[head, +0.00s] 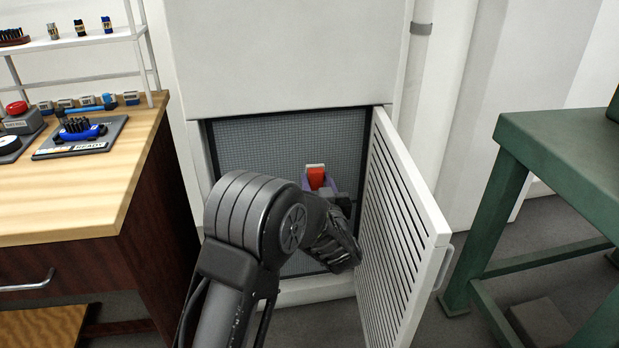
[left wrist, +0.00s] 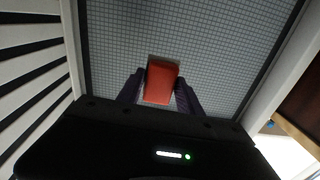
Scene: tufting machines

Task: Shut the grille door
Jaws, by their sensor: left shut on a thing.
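The white grille door (head: 400,235) with slanted dark slots stands open, swung out from the right side of the cabinet opening. Its handle (head: 445,268) is on the outer face near the free edge. In the left wrist view the slotted door (left wrist: 30,75) is at the left. My left gripper (head: 317,181) is inside or just in front of the opening, left of the door and apart from it. Its purple fingers are shut on a red block with a white end (head: 315,176). The red block (left wrist: 160,82) shows between the fingers in the left wrist view. My right gripper is not in view.
Grey mesh (head: 255,150) lines the cabinet (head: 285,50) opening behind the gripper. A wooden workbench (head: 75,190) with brushes and small trays stands at the left. A green metal table (head: 570,150) stands at the right, with some floor between it and the door.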

